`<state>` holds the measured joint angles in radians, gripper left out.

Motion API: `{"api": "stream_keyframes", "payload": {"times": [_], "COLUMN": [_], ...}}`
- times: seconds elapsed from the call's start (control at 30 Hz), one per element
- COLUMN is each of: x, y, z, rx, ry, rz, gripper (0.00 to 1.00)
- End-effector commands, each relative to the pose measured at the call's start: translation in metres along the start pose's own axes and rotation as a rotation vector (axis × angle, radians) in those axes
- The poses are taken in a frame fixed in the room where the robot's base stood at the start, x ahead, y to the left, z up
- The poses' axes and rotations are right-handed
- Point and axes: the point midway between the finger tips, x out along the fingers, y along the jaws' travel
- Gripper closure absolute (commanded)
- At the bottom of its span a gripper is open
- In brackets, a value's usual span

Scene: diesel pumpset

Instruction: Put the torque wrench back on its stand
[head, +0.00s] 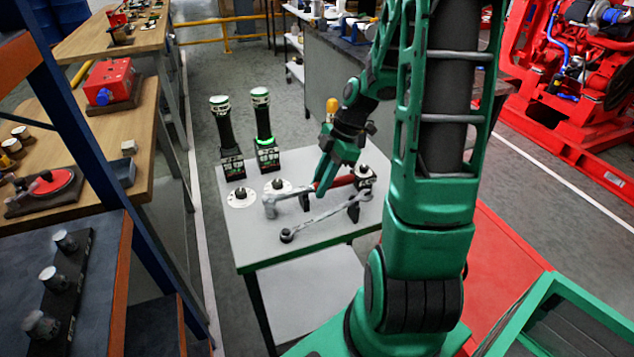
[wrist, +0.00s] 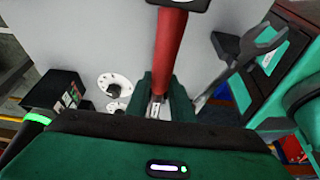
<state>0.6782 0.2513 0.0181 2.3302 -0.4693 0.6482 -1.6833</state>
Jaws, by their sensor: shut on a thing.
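A tool with a red handle (head: 335,183) and a silver head (head: 269,200), which I take to be the torque wrench, lies roughly level just over the small table. My gripper (head: 322,180) is shut on it. The red handle (wrist: 171,45) runs away from between the green fingers (wrist: 168,98) in the wrist view. Black upright supports, seemingly the stand (head: 353,212), stand close by. A silver spanner (head: 320,217) slants in front of the red-handled tool; its open jaw (wrist: 265,40) shows in the wrist view. Whether the held tool touches a support is unclear.
The grey table (head: 262,243) has bare room at its front left. Two dark upright devices (head: 227,140) (head: 265,130) stand at its back left. White round plates (head: 240,198) (head: 277,187) lie near them. A shelf rack (head: 85,130) stands left, a red machine (head: 575,90) far right.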

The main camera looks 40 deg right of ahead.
Motion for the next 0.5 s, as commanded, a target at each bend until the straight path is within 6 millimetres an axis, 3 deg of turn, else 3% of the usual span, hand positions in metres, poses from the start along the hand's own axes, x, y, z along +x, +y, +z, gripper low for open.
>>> {"api": "stream_keyframes", "payload": {"times": [0.1,0.13,0.2,0.5], "x": [0.0016,0.0015,0.0014,0.0011], "y": [0.0,0.0001,0.0001,-0.0002], "z": [0.0005,0.0006,0.0005,0.0008], "rx": [0.0,-0.001,-0.001,0.0], "ry": [0.0,0.0,0.0,0.0], "rz": [0.0,0.0,0.0,0.0], "gripper": [1.0,0.74,0.58,0.57]}}
